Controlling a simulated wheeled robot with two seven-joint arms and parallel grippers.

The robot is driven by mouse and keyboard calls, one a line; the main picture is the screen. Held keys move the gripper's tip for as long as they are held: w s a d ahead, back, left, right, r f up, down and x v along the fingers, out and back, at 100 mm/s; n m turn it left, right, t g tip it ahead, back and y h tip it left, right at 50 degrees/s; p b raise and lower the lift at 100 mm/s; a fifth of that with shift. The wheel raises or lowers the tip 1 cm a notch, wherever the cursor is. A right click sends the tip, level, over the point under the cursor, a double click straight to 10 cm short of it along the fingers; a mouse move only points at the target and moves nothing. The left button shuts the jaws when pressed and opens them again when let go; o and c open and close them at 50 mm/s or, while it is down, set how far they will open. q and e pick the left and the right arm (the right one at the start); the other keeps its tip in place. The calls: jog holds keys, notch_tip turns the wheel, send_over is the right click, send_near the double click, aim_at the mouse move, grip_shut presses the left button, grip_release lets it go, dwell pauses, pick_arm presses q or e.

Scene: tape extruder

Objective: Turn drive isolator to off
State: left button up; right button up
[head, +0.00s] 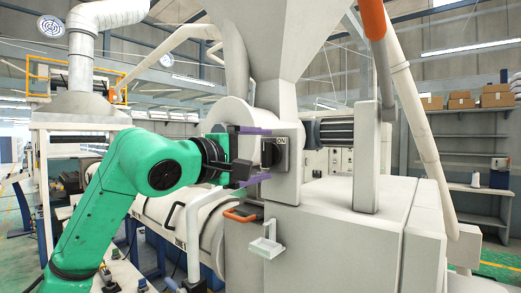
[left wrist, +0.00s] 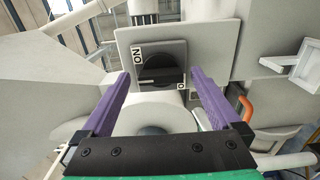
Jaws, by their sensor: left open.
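The drive isolator (head: 271,153) is a dark rotary switch on a plate on the side of the grey machine. An "ON" label (head: 282,141) shows beside it in the head view. In the left wrist view, the isolator (left wrist: 160,62) is centred, with "ON" at its upper left and "O" at its lower right. A pale line runs roughly level across its dark knob. My left gripper (head: 266,154) is open, its purple fingers above and below the knob in the head view. Whether they touch it is unclear. My right gripper is not in view.
An orange handle (head: 242,215) and a small white tray-like bracket (head: 266,246) sit below the isolator. A large hopper (head: 283,45) rises above. A pale bent pipe (head: 194,215) stands close under my left gripper. Shelves with boxes (head: 461,100) stand far right.

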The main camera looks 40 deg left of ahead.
pick_arm(q)
jog(key=shift+s, duration=0.1)
jog(key=c, duration=0.3)
jog(key=shift+d, duration=0.1)
jog(key=c, duration=1.1)
jog(key=shift+o, duration=0.2)
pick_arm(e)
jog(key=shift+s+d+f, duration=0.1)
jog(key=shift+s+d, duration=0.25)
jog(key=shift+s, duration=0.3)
